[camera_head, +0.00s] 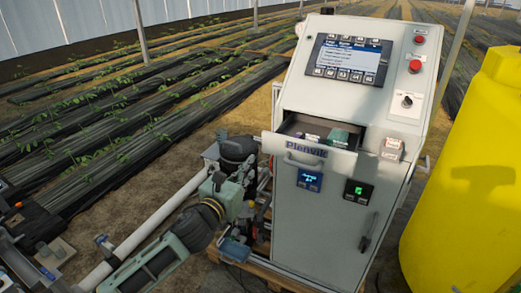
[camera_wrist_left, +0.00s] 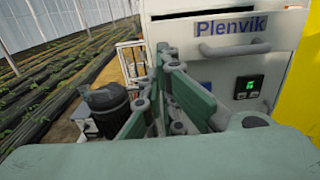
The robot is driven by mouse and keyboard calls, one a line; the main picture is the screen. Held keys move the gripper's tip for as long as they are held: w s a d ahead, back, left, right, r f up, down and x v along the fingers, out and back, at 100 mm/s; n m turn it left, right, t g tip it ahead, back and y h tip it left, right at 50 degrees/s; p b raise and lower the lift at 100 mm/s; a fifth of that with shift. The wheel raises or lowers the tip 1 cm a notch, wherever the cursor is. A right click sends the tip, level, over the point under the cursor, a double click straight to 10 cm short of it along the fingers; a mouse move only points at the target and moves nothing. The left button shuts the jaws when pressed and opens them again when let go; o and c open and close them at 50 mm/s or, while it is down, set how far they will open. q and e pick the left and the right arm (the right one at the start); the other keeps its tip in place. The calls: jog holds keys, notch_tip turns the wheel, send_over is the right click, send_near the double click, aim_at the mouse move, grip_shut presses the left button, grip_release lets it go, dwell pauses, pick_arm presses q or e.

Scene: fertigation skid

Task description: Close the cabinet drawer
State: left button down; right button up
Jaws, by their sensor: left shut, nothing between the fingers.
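The cabinet drawer (camera_head: 307,153) stands part-way out of the front of the grey control cabinet (camera_head: 318,213). Its front panel reads "Plenvik" and has a bar handle (camera_head: 303,163); small items show inside. In the left wrist view the drawer front (camera_wrist_left: 226,27) and handle (camera_wrist_left: 234,49) are at the upper right. My left gripper (camera_head: 241,175) is at the left of the cabinet, below and left of the drawer. In the wrist view its fingers (camera_wrist_left: 166,55) are together and empty, left of the handle. They appear apart from the drawer. My right gripper is not in view.
A yellow tank (camera_head: 468,180) stands close to the cabinet's right side. A dark pump motor (camera_head: 237,147) and a white pipe (camera_head: 165,218) are at the left. The cabinet has a screen (camera_head: 348,61), a red button (camera_head: 415,66) and a door handle (camera_head: 369,232).

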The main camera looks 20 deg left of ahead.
aim_at(266, 147)
pick_arm(q)
jog(key=w+p, duration=0.2)
jog(key=w, duration=0.6)
jog(key=shift+w+d+r, duration=0.1)
jog(key=shift+w, duration=0.75)
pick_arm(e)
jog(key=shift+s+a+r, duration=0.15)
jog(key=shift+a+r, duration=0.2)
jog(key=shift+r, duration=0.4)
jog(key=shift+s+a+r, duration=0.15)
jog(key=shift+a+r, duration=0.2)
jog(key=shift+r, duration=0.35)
pick_arm(q)
jog(key=shift+w, duration=0.1)
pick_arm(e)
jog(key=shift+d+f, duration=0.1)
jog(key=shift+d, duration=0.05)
